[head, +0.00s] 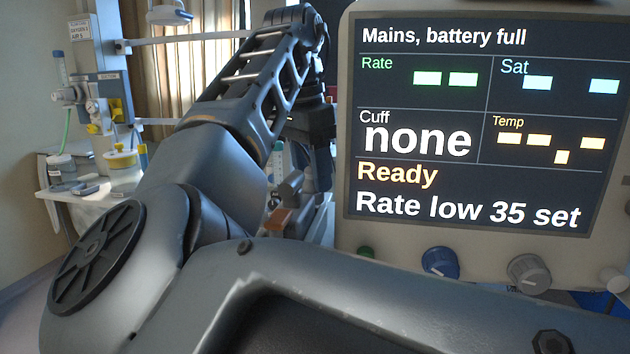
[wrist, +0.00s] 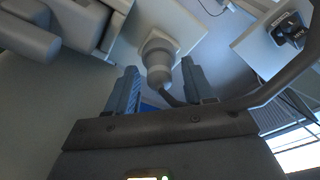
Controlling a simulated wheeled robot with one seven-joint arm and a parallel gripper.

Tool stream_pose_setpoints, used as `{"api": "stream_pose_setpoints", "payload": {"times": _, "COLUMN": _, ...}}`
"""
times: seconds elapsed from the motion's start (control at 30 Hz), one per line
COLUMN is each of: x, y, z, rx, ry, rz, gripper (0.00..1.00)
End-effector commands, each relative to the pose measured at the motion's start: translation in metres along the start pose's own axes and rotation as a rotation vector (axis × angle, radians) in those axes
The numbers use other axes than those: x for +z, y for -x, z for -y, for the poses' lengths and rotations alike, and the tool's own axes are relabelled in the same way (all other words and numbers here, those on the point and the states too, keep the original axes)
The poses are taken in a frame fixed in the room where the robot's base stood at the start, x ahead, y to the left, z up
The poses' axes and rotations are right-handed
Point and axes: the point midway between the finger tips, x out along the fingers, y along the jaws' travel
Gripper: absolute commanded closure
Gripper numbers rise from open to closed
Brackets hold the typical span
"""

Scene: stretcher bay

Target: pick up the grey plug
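In the wrist view, a pale grey plug (wrist: 158,58) with a wide collar and a narrower rounded end sticks out from a light panel. A dark cable (wrist: 172,99) runs from near its end. My gripper (wrist: 159,68) is open, with one blue-grey finger on each side of the plug's narrow end. Gaps show between the plug and both fingers. In the head view, my arm hides much of the area around my gripper (head: 318,165), and I cannot make out the plug for certain there.
A large monitor (head: 480,150) with a lit screen and knobs stands close on the right. A wall column (head: 100,90) with yellow valves and a pale shelf (head: 95,195) are at the left. A pale box with a dark fitting (wrist: 285,30) is at the wrist view's upper right.

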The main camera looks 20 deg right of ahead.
Motion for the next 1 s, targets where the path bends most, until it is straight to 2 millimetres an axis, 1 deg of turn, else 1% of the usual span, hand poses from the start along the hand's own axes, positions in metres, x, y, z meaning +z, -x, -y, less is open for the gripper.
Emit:
{"api": "stream_pose_setpoints", "payload": {"times": 0.03, "x": -0.0002, "y": 0.0000, "z": 0.0000, "rx": 0.000, "ry": 0.000, "rz": 0.000, "gripper": 0.53}}
{"api": "stream_pose_setpoints", "payload": {"times": 0.07, "x": -0.0003, "y": 0.0000, "z": 0.0000, "rx": 0.000, "ry": 0.000, "rz": 0.000, "gripper": 0.56}}
{"api": "stream_pose_setpoints", "payload": {"times": 0.5, "x": -0.0004, "y": 0.0001, "z": 0.0000, "rx": 0.000, "ry": 0.000, "rz": 0.000, "gripper": 0.98}}
{"api": "stream_pose_setpoints", "payload": {"times": 0.53, "x": -0.0004, "y": 0.0001, "z": 0.0000, "rx": 0.000, "ry": 0.000, "rz": 0.000, "gripper": 1.00}}
{"api": "stream_pose_setpoints", "payload": {"times": 0.87, "x": -0.0018, "y": 0.0017, "z": 0.0002, "rx": 0.000, "ry": -0.001, "rz": 0.000, "gripper": 1.00}}
{"api": "stream_pose_setpoints", "payload": {"times": 1.0, "x": -0.0081, "y": 0.0091, "z": 0.0011, "rx": 0.000, "ry": -0.001, "rz": 0.000, "gripper": 1.00}}
